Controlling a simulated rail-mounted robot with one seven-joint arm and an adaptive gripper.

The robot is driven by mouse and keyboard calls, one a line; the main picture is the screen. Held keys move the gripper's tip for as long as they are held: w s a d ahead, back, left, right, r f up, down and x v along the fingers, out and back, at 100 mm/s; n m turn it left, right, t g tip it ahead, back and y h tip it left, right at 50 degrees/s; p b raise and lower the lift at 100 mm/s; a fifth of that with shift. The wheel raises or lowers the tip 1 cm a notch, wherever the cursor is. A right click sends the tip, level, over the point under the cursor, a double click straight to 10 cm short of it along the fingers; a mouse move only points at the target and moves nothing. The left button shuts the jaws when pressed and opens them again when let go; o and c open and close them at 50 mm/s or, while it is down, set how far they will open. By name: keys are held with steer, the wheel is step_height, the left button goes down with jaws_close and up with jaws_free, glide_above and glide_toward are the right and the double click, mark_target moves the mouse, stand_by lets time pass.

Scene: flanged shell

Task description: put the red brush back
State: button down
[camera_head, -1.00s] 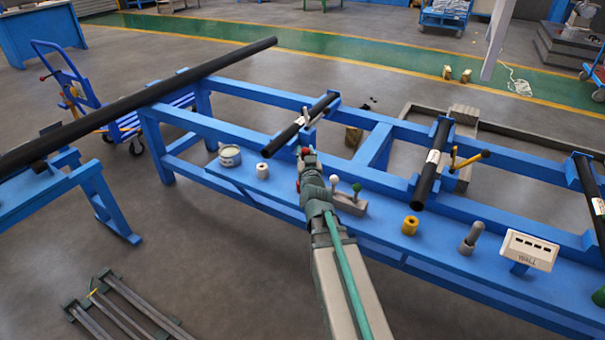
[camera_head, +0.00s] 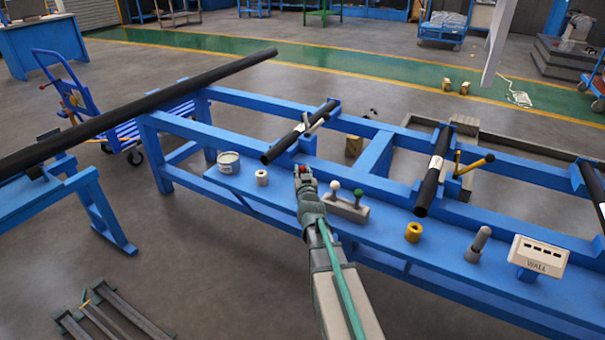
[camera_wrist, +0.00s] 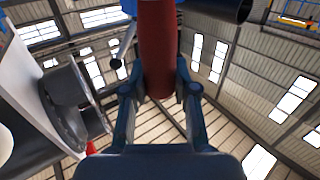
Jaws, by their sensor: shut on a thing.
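My gripper (camera_head: 304,180) is shut on the red brush. The brush's red handle (camera_wrist: 157,50) runs between the two fingers in the wrist view; only a small red part (camera_head: 303,168) shows at the gripper's tip in the head view. A grey holder block (camera_head: 346,208) on the blue bench bears a white-knobbed handle (camera_head: 334,187) and a green-knobbed handle (camera_head: 358,193), both upright. My gripper is just left of this block in the picture. The block's left end is close to or behind my wrist. I cannot tell whether the brush touches it.
A short black pipe (camera_head: 285,144) with a clamp lies across the frame beyond my gripper. A tin (camera_head: 228,162) and a white roll (camera_head: 262,177) stand left on the bench (camera_head: 385,228). A yellow ring (camera_head: 413,232), a grey peg (camera_head: 478,243) and a WALL box (camera_head: 539,256) stand right.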

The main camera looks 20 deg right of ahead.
steer(key=shift+f, duration=0.2)
steer(key=c, duration=0.9)
jaws_free()
steer(key=shift+r, duration=0.1)
